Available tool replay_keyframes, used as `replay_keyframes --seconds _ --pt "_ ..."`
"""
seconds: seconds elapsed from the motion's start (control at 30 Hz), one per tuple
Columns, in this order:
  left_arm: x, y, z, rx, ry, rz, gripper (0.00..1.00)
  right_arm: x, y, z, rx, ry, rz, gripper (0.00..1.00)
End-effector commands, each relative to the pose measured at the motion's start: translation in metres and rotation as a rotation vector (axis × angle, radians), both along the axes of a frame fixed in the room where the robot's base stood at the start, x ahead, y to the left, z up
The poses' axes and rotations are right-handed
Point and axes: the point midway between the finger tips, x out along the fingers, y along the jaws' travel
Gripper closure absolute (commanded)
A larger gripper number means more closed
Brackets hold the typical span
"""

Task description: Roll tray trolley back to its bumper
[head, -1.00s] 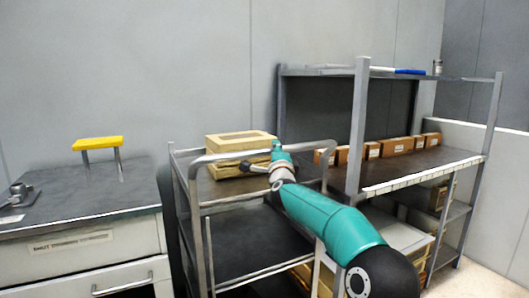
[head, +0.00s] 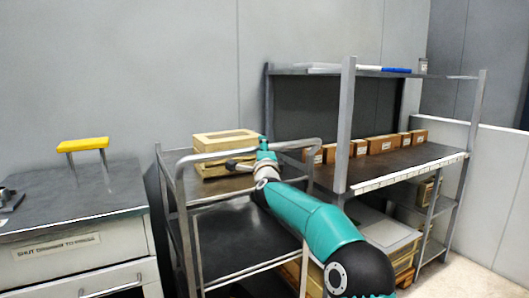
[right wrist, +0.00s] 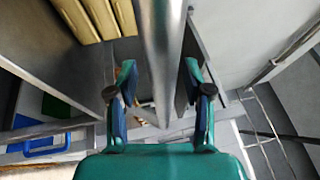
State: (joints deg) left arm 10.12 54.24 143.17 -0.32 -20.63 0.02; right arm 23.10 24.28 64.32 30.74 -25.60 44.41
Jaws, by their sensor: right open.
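The tray trolley (head: 215,245) is a grey metal frame with dark shelves and stands in the middle of the head view. Pale wooden trays (head: 228,141) are stacked on its top shelf. Its bent tube handle (head: 200,157) runs along the near side of the top. My teal right arm reaches from the lower right to this handle. In the right wrist view my right gripper (right wrist: 158,72) is open, with one finger on each side of a metal bar (right wrist: 160,30). I cannot tell whether the fingers touch it. My left gripper is out of view. I cannot make out a bumper.
A shelf rack (head: 348,115) with small brown boxes (head: 383,144) stands close to the trolley's right. A grey bench (head: 75,197) with a yellow handle (head: 83,145) stands to its left. The grey wall (head: 120,70) is behind. Bare floor shows at the lower right.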

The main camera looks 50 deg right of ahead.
Motion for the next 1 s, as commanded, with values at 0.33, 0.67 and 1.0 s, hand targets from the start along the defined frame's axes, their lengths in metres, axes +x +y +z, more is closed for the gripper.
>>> replay_keyframes --seconds 0.33,0.67,1.0 --pt "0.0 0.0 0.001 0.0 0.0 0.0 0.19 -0.014 0.011 -0.002 0.0 0.001 0.0 0.49" --pt "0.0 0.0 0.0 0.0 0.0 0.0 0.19 -0.053 0.045 -0.012 -0.001 -0.001 0.001 0.49" --pt "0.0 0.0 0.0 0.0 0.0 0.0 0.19 -0.087 0.074 -0.02 0.0 -0.001 0.0 0.49"
